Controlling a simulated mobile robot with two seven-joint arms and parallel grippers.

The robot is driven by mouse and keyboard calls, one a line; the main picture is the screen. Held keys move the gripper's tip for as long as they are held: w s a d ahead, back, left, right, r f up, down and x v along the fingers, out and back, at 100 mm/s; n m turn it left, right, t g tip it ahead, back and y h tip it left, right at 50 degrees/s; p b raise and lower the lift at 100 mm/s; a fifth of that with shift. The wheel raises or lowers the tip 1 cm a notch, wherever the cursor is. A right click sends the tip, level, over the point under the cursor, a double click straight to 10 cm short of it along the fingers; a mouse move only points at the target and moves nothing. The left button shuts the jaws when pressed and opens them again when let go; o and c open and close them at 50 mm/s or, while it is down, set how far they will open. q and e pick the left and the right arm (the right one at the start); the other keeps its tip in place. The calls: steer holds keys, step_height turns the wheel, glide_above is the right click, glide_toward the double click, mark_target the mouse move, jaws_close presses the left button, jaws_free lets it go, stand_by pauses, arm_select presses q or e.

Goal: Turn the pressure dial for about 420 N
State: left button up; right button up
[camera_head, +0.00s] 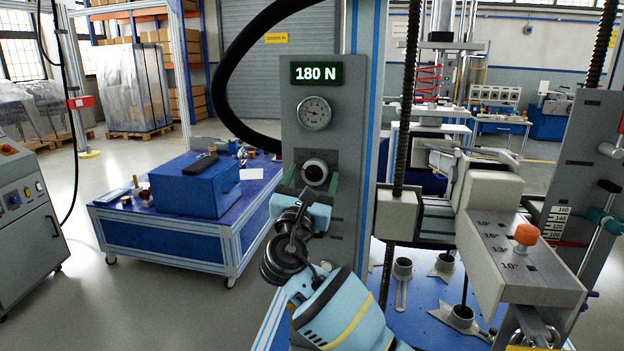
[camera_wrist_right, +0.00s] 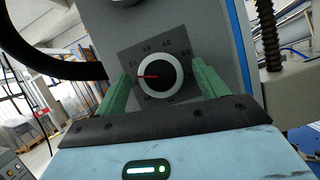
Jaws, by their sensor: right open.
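The pressure dial (camera_head: 315,173) is a round dark knob with a pale ring on a grey upright panel. In the right wrist view the dial (camera_wrist_right: 160,77) has a red pointer aimed left. My right gripper (camera_head: 310,183) is open, its green fingers on either side of the dial; in the wrist view a finger of the gripper (camera_wrist_right: 161,82) stands at each side, and contact cannot be told. Above the dial a display (camera_head: 317,73) reads "180 N", and a round gauge (camera_head: 314,113) sits between them. My left gripper is not in view.
A black hose (camera_head: 226,75) curves left of the panel. A blue cart (camera_head: 165,235) with a blue box stands behind at left. Right of the panel are a threaded rod (camera_head: 406,100) and a grey block with an orange knob (camera_head: 526,235).

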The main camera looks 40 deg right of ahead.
steer(key=shift+d, duration=0.1)
steer(key=c, duration=1)
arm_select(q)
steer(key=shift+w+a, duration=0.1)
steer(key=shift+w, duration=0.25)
arm_select(e)
steer(key=shift+w, duration=0.1)
